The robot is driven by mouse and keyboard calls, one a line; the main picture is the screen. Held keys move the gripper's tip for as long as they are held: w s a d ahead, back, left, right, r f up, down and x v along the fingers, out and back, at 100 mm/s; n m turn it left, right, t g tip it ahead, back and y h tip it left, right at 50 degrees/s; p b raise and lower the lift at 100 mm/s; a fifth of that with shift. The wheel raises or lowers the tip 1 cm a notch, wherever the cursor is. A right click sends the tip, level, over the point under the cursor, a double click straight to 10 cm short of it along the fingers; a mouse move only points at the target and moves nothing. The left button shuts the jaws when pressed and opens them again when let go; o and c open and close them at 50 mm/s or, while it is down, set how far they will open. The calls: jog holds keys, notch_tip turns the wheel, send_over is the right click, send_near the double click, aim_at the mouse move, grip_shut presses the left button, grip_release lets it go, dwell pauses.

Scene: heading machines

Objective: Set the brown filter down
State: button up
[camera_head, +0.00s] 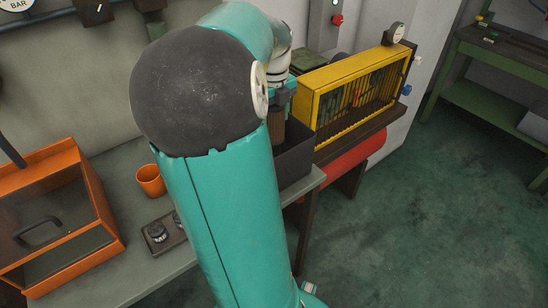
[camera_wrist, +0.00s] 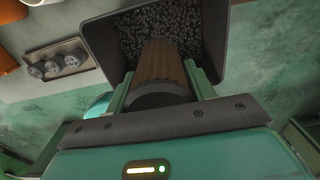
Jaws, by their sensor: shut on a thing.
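The brown filter (camera_wrist: 160,62) is a ribbed brown cylinder with a dark end cap. My gripper (camera_wrist: 160,78) is shut on it, with a green finger on either side. In the wrist view the filter lies over a dark open bin (camera_wrist: 97,40) that holds many small dark lumps. In the head view the filter (camera_head: 276,121) hangs upright below my gripper (camera_head: 280,97), at the bin (camera_head: 297,155). My arm hides part of the bin there. I cannot tell whether the filter's lower end touches the lumps.
The bin stands on a grey bench (camera_head: 125,180) near its right end. An orange cup (camera_head: 151,181), a dark tray (camera_head: 154,246) with round parts and an orange box (camera_head: 98,205) are to the left. A yellow caged machine (camera_head: 318,100) stands close behind the bin, to the right.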

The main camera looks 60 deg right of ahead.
aim_at(274, 144)
notch_tip(274, 144, down, 10)
jog(key=shift+f, duration=0.1)
dwell(0.4)
jog(key=shift+d, duration=0.1)
jog(key=o, duration=1.2)
jog(key=shift+f, duration=0.1)
notch_tip(274, 144, up, 12)
jog(key=shift+r, duration=0.2)
